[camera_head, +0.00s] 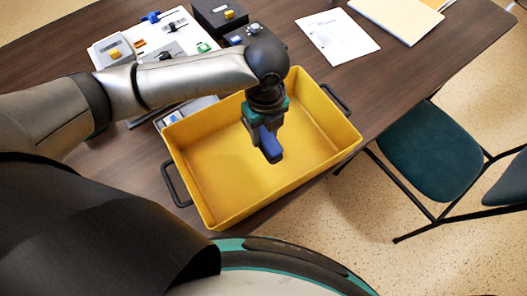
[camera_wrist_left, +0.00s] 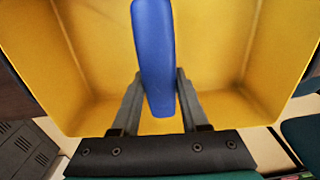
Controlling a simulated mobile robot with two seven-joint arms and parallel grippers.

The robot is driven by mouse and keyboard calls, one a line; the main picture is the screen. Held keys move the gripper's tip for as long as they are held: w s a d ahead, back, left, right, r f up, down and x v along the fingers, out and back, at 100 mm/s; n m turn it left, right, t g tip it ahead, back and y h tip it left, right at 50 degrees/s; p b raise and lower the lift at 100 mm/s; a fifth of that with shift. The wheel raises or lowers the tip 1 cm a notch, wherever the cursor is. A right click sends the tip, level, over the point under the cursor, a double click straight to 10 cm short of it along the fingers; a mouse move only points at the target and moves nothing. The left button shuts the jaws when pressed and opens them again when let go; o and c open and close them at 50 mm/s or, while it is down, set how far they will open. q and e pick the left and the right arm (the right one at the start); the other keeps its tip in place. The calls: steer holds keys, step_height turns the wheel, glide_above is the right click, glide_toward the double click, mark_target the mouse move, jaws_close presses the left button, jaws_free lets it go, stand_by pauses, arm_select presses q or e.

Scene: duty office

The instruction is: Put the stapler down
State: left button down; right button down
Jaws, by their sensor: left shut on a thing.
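The blue stapler (camera_head: 268,142) is held in my left gripper (camera_head: 264,124), over the inside of the yellow crate (camera_head: 190,176). In the left wrist view the stapler (camera_wrist_left: 154,60) stands between the two grey fingers (camera_wrist_left: 157,100), which are shut on it. The crate's yellow floor and walls (camera_wrist_left: 225,55) fill the view behind it. I cannot tell how far the stapler is above the crate floor. The crate looks otherwise empty where it shows. My right gripper is not in view.
The crate stands on the dark wooden table (camera_head: 410,75) and has black handles. Beyond my arm lie a white board with small items (camera_head: 175,38) and a black box (camera_head: 220,14). A paper sheet (camera_head: 337,36) and folders (camera_head: 400,14) lie at the back. A teal chair (camera_head: 430,150) stands right.

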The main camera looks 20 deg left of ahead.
arm_select(q)
step_height(320, 180, down, 9)
steer(key=shift+f+b, duration=0.15)
steer(key=shift+b, duration=1.05)
steer(key=shift+f, duration=0.1)
steer(key=shift+c, duration=2.1)
jaws_free()
step_height(320, 180, up, 12)
steer(key=p, duration=0.3)
steer(key=shift+p, duration=0.3)
